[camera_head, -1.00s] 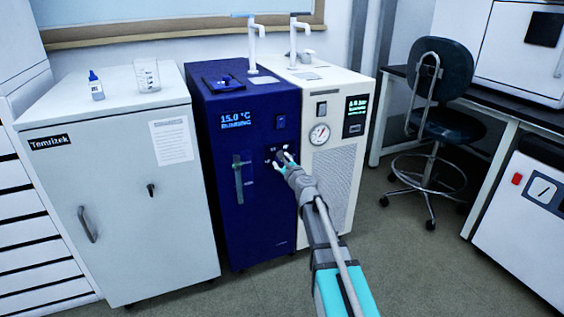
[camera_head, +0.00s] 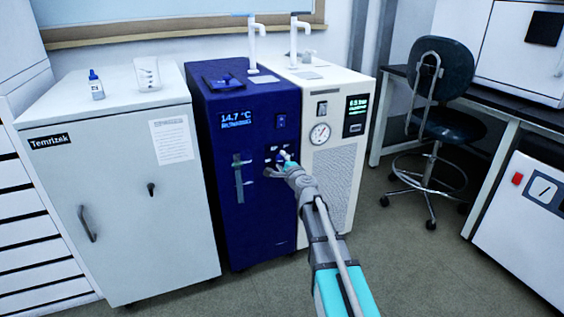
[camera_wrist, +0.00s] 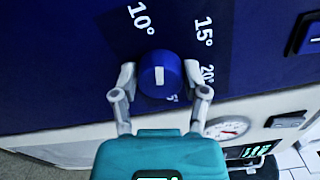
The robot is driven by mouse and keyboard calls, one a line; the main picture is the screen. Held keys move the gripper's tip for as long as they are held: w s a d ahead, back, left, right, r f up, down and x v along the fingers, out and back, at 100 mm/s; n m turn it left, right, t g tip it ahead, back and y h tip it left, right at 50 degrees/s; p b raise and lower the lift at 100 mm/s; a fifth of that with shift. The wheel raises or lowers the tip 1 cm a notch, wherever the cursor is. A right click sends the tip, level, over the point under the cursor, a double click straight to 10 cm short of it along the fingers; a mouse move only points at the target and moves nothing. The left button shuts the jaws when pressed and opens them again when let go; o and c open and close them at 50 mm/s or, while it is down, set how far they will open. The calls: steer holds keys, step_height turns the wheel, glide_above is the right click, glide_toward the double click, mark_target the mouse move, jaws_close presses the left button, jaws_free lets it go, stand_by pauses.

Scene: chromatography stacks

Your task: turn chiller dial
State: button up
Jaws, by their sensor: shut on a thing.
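The blue chiller (camera_head: 260,215) stands in the middle of the head view, with a lit display (camera_head: 236,119) reading 14.7 °C. Its blue round dial (camera_wrist: 160,72) with a white mark shows in the wrist view, on a dark scale marked 10°, 15° and 20°; a further number is partly hidden. My gripper (camera_wrist: 160,88) has one finger on each side of the dial and is shut on it. In the head view my gripper (camera_head: 279,166) reaches the chiller's front and covers most of the dial.
A white unit (camera_head: 335,180) with a gauge (camera_head: 320,133) stands against the chiller's right side. A pale cabinet (camera_head: 120,200) stands at left with a bottle (camera_head: 96,85) and beaker (camera_head: 147,74) on top. A stool (camera_head: 437,100) is at right. The front floor is free.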

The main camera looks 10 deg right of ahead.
steer(key=shift+w+n, duration=0.1)
steer(key=shift+n, duration=1.2)
steer(key=o, duration=1.1)
steer(key=shift+o, duration=0.2)
steer(key=v, duration=1.2)
